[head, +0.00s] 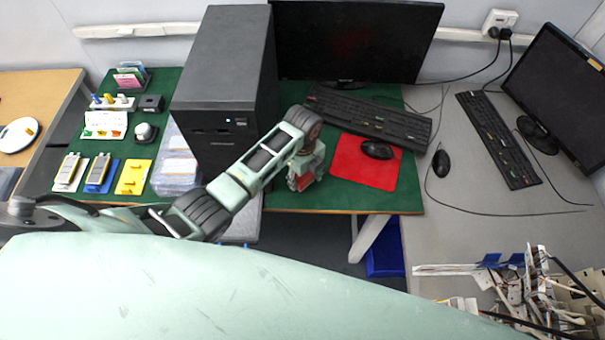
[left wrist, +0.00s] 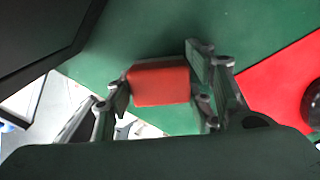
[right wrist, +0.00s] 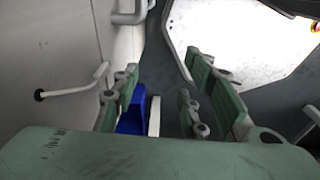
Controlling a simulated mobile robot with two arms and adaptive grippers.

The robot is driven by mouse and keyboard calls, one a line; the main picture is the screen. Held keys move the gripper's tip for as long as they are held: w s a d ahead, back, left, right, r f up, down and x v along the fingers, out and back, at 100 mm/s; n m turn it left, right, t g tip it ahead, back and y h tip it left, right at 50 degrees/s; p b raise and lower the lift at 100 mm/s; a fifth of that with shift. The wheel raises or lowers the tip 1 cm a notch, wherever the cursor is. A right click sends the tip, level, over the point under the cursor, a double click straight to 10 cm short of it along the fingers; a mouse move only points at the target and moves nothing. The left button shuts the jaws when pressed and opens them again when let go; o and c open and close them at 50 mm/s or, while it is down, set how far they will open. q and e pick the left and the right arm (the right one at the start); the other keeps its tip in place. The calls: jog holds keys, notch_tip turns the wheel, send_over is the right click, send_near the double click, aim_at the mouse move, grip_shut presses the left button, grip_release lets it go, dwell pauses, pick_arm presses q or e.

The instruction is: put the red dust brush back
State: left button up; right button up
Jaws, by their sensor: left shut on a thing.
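The red dust brush (left wrist: 160,84) is between the fingers of my left gripper (left wrist: 162,98) in the left wrist view, and the gripper is shut on it. In the head view the left gripper (head: 304,178) is over the green mat, between the black computer tower and the red mouse pad, with a bit of the red brush (head: 300,183) showing. Whether the brush touches the mat is hard to tell. My right gripper (right wrist: 158,105) shows in the right wrist view, its fingers apart with nothing between them. It is not visible in the head view.
The black tower (head: 222,90) stands left of my left gripper. The red mouse pad (head: 366,165) with a mouse (head: 377,150) lies to its right, a keyboard (head: 370,118) behind. The mat's front edge is close by. A blue bin (head: 385,250) is below the desk.

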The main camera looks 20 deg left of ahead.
pick_arm(q)
jog(key=shift+f, duration=0.2)
jog(key=o, duration=1)
pick_arm(e)
jog(key=shift+s+a+f, duration=0.1)
jog(key=shift+s+a, duration=0.05)
jog(key=shift+s, duration=0.25)
pick_arm(q)
jog(key=shift+r, duration=0.1)
pick_arm(e)
jog(key=shift+w, duration=0.1)
